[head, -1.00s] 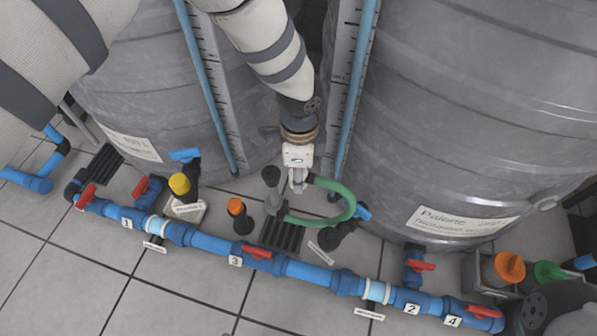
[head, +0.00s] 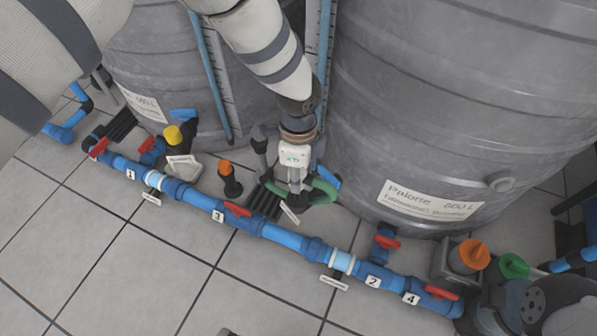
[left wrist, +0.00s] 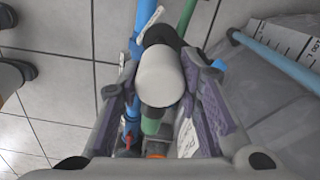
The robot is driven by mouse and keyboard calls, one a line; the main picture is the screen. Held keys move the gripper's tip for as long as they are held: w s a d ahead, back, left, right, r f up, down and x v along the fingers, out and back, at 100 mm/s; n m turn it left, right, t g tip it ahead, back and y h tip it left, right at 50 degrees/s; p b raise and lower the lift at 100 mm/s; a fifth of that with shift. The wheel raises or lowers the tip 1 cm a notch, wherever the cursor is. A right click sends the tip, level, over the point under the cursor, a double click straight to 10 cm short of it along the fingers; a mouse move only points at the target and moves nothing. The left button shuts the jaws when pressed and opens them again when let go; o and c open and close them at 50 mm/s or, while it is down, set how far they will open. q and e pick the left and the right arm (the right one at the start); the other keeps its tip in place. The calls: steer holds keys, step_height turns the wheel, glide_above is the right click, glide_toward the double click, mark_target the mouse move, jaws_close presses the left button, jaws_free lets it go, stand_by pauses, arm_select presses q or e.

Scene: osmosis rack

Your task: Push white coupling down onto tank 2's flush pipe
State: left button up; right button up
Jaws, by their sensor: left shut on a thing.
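My left gripper (head: 295,190) points down between the two grey tanks. In the left wrist view, a white coupling (left wrist: 160,77) is between its two fingers, and they are shut on it. A dark part (left wrist: 160,35) shows right behind the coupling; I cannot tell whether the coupling sits around a pipe. In the head view the gripper hides the coupling. The right tank (head: 420,120) stands just right of the gripper.
A blue pipe run (head: 285,238) with red valve handles crosses the floor in front. An orange-capped stub (head: 228,178), a grey upright pipe (head: 259,140) and a yellow-capped valve (head: 173,136) stand left of the gripper. The tiled floor (head: 150,260) in front is clear.

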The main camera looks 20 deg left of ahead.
mark_target(298, 195)
steer(key=shift+a, duration=0.1)
arm_select(q)
steer(key=shift+f+b, duration=1.85)
steer(key=shift+f, duration=1.1)
arm_select(e)
steer(key=shift+s+f+g, duration=0.2)
steer(key=shift+s+f, duration=0.15)
steer(key=shift+f, duration=0.25)
steer(key=shift+s+f+g, duration=0.2)
steer(key=shift+s+f, duration=0.15)
steer(key=shift+f, duration=0.25)
arm_select(q)
steer(key=shift+r+p, duration=0.1)
steer(key=shift+p, duration=0.35)
arm_select(e)
steer(key=shift+r, duration=0.35)
arm_select(q)
steer(key=shift+f, duration=0.5)
arm_select(e)
steer(key=shift+f, duration=0.15)
arm_select(q)
steer(key=o, duration=1.1)
steer(key=shift+o, duration=0.2)
steer(key=shift+r, duration=0.1)
